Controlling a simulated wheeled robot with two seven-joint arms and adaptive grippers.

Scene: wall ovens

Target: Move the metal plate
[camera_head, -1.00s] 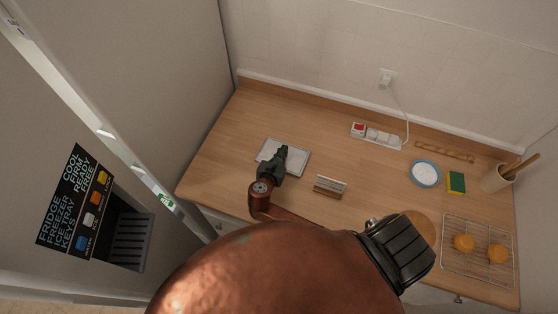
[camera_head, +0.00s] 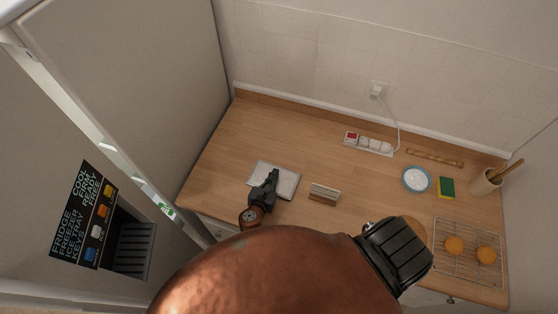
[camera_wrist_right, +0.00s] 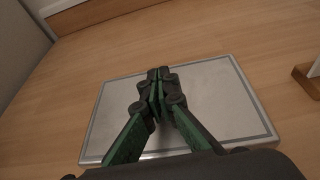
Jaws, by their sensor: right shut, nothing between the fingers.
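The metal plate (camera_head: 287,181) is a flat, light-grey rectangle with a raised-looking rim, lying on the wooden counter near its left front part. It fills much of the right wrist view (camera_wrist_right: 215,100). My right gripper (camera_head: 272,174) is over the plate's left part in the head view. In the right wrist view its dark and green fingers (camera_wrist_right: 158,76) are together over the plate, with nothing between them. I cannot tell whether the fingertips touch the plate. My left gripper is not in view.
A small wooden holder (camera_head: 324,194) stands right of the plate. A power strip (camera_head: 369,144), blue-rimmed bowl (camera_head: 416,179), sponge (camera_head: 446,187), utensil cup (camera_head: 487,181) and wire rack (camera_head: 470,262) with orange round items lie farther right. The fridge (camera_head: 130,90) stands at the left. Bare counter lies behind the plate.

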